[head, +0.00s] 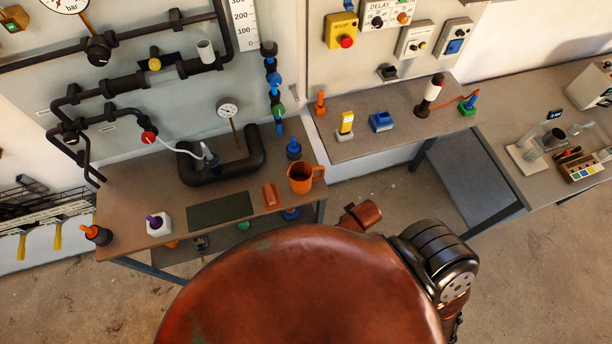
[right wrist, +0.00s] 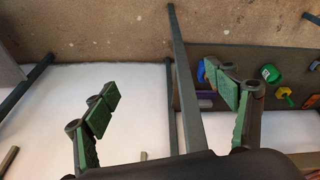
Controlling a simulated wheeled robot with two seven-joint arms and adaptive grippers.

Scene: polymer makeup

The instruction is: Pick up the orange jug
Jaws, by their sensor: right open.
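The orange jug (head: 300,179) stands upright near the right front corner of the left workbench in the head view, with its handle pointing right. Its inside looks dark. My right gripper (right wrist: 161,82) is open in the right wrist view, its two green-padded fingers wide apart with nothing between them. The jug cannot be made out in that view. In the head view my right arm's shoulder shows at lower right, but its gripper is hidden. My left gripper shows in neither view.
The workbench (head: 128,222) also holds an orange block (head: 271,196) and a dark green mat (head: 220,211) left of the jug, a blue item (head: 293,149) behind it, and a thick black pipe (head: 255,160). In the right wrist view, a dark shelf (right wrist: 275,62) carries small coloured items.

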